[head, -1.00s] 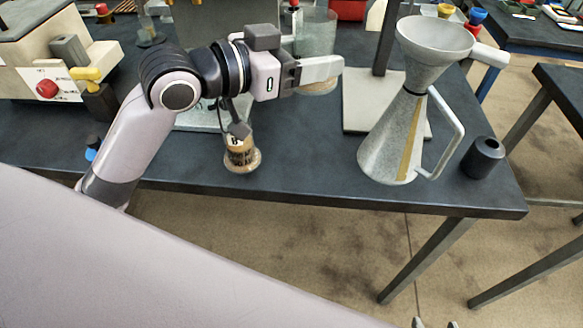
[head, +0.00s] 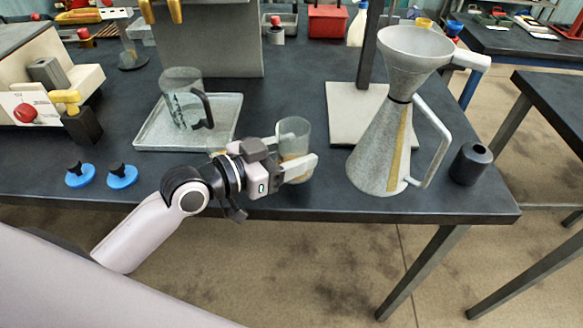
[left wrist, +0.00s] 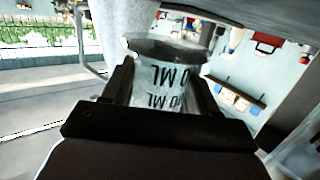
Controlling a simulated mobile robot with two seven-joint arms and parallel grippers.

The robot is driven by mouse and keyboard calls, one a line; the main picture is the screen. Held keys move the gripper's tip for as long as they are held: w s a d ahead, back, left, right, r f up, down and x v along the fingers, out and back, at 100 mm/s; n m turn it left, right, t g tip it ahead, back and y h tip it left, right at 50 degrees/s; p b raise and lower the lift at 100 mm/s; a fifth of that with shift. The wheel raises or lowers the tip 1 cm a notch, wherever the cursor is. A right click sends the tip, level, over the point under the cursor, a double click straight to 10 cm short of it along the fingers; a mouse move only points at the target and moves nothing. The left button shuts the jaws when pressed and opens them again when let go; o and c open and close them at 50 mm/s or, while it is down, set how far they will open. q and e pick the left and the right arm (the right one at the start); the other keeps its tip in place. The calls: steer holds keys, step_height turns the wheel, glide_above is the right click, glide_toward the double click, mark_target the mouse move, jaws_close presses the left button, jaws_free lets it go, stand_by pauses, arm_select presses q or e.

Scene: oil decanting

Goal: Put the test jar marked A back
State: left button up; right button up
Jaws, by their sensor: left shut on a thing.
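My left gripper (head: 297,168) is shut on a clear glass jar (head: 294,132) with a little amber liquid low in it. The jar is upright near the table's front edge; I cannot tell whether its base touches the table. In the left wrist view the jar (left wrist: 165,78) sits between the fingers, with black "ML" lettering upside down in the picture. Its letter mark is not readable, so I cannot tell whether it is A. The jar marked B is not visible now; my left wrist may hide it. My right gripper is not in view.
A grey jug (head: 378,155) with a funnel (head: 414,50) stands right of the held jar, beside a black cup (head: 470,164). A glass beaker (head: 183,95) stands on a tray (head: 150,138) behind left. Two blue-and-black stoppers (head: 80,176) (head: 122,177) lie front left.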

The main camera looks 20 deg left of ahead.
arm_select(q)
steer(key=shift+f, duration=1.9)
steer(key=shift+f+b, duration=0.1)
steer(key=shift+b, duration=0.25)
steer(key=shift+f, duration=0.15)
steer(key=o, duration=0.9)
